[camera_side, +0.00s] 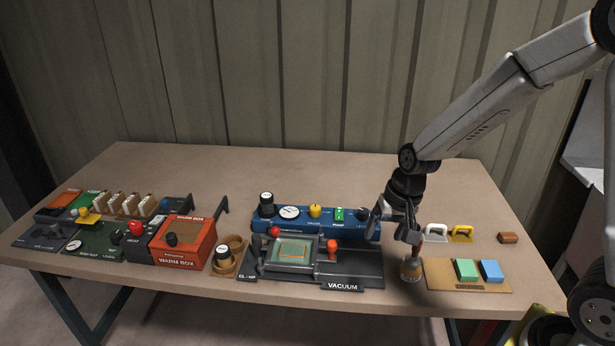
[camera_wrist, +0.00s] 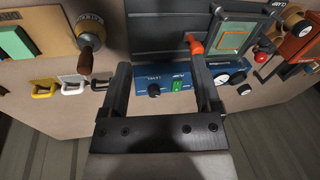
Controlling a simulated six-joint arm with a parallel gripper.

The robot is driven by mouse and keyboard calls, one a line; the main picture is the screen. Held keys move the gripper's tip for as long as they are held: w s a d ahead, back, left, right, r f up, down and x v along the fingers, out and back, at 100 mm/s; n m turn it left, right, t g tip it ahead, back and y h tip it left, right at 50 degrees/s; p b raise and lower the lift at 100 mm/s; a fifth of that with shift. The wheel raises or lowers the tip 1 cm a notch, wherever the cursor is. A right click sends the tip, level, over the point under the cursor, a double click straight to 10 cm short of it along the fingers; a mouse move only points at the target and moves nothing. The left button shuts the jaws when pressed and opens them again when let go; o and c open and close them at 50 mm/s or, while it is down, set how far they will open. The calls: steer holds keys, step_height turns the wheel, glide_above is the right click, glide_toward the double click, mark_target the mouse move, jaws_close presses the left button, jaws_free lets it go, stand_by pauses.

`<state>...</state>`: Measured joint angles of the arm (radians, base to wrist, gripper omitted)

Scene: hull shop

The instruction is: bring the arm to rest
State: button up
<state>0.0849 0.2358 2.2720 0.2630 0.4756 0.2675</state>
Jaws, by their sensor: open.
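My gripper (camera_side: 394,224) hangs low over the table, pointing down, beside the right end of the blue pump unit (camera_side: 330,222). In the wrist view my gripper (camera_wrist: 158,62) has its two dark fingers wide apart with nothing held between them. The blue unit with its knob and green switch shows beyond the gap. A brown-handled tool in a round pot (camera_side: 411,270) stands just below and in front of the gripper in the side view. In the wrist view the brown-handled tool (camera_wrist: 86,52) is left of the fingers and apart from them.
The vacuum station (camera_side: 365,270) lies left of the pot. A tan board (camera_side: 440,279) with green and blue blocks is to the right. White (camera_side: 436,232) and yellow (camera_side: 462,233) handled tools stand behind it. The orange warm box (camera_side: 184,242) is further left. The table's back is clear.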

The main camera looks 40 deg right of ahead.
steer(key=s+n+h, duration=0.1)
steer(key=s+n, duration=0.5)
steer(key=s, duration=0.1)
steer(key=shift+s+a+r+n+t, duration=0.2)
steer(key=shift+s+a+n+t, duration=0.1)
steer(key=shift+s+a, duration=0.15)
